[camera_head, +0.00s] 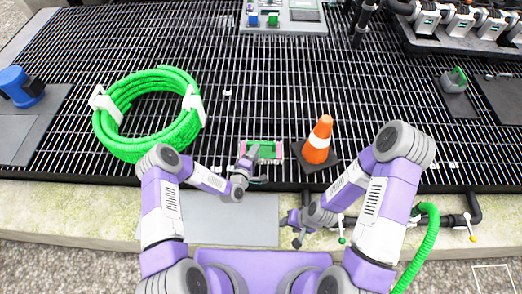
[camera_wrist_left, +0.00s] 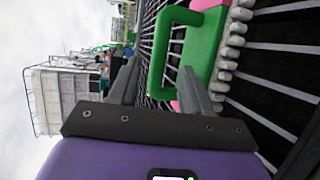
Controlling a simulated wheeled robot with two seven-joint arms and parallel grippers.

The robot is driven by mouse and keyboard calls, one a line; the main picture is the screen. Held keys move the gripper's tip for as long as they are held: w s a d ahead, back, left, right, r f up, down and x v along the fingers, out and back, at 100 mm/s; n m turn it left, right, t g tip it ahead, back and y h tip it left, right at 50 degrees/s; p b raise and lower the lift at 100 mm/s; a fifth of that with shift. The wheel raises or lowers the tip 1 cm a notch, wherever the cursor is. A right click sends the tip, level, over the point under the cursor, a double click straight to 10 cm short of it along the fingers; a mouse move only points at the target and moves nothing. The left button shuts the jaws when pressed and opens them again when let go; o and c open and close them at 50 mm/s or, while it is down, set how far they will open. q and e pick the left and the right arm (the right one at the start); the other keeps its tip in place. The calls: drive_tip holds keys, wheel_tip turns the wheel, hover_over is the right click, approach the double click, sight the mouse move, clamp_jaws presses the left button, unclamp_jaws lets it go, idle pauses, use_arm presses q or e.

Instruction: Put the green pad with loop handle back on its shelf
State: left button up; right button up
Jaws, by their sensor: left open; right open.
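The green pad with loop handle (camera_head: 266,146) lies on the black grating near its front edge, left of the orange cone. In the left wrist view the pad (camera_wrist_left: 203,48) shows pink edges and a row of grey bristles, with its square green loop handle (camera_wrist_left: 157,62) toward the jaws. My left gripper (camera_head: 251,157) is open at the pad; in the wrist view its fingers (camera_wrist_left: 158,80) stand on either side of the handle's outer bar, with gaps visible. My right gripper (camera_head: 294,232) is open and empty over the front ledge. I cannot make out which surface is the pad's shelf.
An orange cone (camera_head: 317,143) stands close right of the pad. A green hose coil (camera_head: 150,140) lies to the left. A grey plate (camera_head: 235,220) lies on the front ledge, beside a pipe with small valves (camera_head: 455,220).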

sight(261, 148)
use_arm(q)
drive_tip(key=shift+w+d, duration=0.1)
drive_tip(key=shift+w, duration=0.25)
drive_tip(key=b+x, duration=0.3)
drive_tip(key=x, duration=0.3)
drive_tip(key=shift+w+f, duration=0.15)
drive_tip(key=shift+w, duration=0.4)
clamp_jaws()
